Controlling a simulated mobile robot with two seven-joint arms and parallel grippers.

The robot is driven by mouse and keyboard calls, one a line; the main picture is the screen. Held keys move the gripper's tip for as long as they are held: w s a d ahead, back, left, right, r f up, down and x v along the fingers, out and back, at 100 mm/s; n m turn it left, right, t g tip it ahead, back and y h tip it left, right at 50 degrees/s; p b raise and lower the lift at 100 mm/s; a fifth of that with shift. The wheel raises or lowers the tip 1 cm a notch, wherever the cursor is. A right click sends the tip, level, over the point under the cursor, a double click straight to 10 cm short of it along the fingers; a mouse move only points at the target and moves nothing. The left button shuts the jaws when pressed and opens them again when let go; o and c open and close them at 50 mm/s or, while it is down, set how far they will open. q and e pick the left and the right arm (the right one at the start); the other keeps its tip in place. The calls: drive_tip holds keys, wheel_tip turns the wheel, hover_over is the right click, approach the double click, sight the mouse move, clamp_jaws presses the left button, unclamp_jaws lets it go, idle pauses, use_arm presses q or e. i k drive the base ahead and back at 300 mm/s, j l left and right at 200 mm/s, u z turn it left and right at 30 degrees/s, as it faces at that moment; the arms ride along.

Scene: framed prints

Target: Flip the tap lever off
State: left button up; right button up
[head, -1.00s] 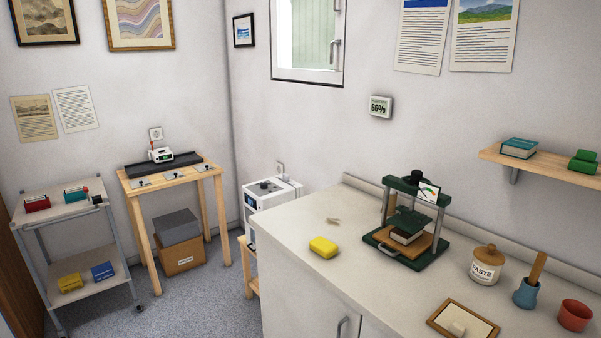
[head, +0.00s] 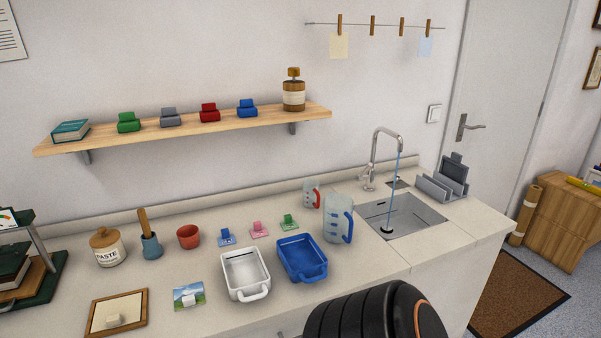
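The chrome tap (head: 374,158) stands behind the sink at the right end of the counter. A thin blue stream of water (head: 394,190) falls from its spout into the steel sink basin (head: 410,215). The tap's lever (head: 364,174) appears as a small part on the left of the tap's base; its exact position is too small to tell. A dark rounded part of my own arm fills the bottom of the head view, in front of the counter and below the sink. Neither gripper shows.
A clear jug with a blue handle (head: 338,219) and a smaller one with a red handle (head: 311,194) stand left of the sink. White (head: 246,274) and blue (head: 302,258) trays lie nearer. A grey rack (head: 447,182) stands right of the tap. A shelf (head: 190,134) hangs above.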

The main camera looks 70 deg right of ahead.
sight(359, 178)
drive_tip(key=z, duration=2.65)
drive_tip(key=k+l+z, duration=0.1)
drive_tip(key=z, duration=0.3)
